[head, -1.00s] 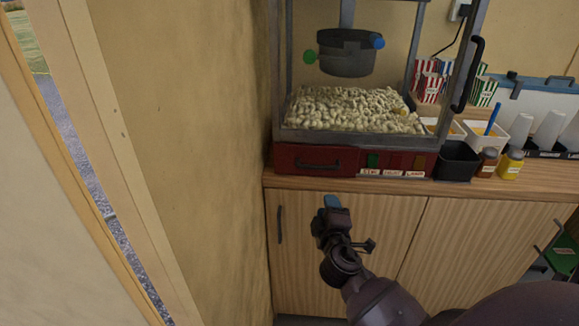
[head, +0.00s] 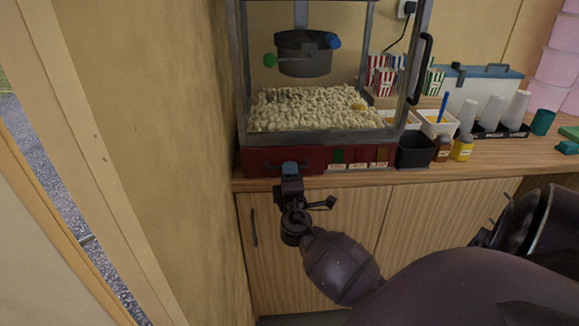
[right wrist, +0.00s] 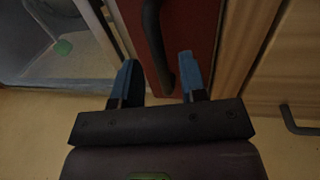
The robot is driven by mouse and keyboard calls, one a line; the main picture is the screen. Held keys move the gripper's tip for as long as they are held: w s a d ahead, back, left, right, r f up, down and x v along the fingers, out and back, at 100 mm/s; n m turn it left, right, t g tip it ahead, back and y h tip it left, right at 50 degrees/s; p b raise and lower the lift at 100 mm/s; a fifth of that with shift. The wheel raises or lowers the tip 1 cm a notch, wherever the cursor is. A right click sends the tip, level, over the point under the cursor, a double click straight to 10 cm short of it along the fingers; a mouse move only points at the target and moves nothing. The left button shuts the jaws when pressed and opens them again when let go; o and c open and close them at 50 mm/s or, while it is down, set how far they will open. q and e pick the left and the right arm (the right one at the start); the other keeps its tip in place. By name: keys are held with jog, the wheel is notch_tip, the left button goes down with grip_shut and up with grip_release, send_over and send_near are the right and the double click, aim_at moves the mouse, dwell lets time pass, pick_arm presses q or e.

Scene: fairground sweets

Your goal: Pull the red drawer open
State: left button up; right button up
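The red drawer (head: 255,161) is in the base of the popcorn machine, on the wooden counter. It looks shut, its front flush with the machine's base. My right gripper (head: 290,167) is in front of the drawer and covers part of its dark handle in the head view. In the right wrist view, the red drawer front (right wrist: 194,30) lies ahead and the curved dark handle (right wrist: 155,38) runs between the blue fingertips. There my right gripper (right wrist: 160,65) is open, with a gap on both sides of the handle. My left gripper is not in view.
The popcorn machine (head: 310,140) holds a heap of popcorn. A wall (head: 190,130) stands close on the left. A black bin (head: 415,150) and sauce jars (head: 461,148) stand to the right on the counter (head: 500,158). Cupboard doors (head: 430,215) lie below.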

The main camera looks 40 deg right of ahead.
jog(key=shift+x, duration=1.4)
jog(key=shift+a, duration=0.1)
grip_shut()
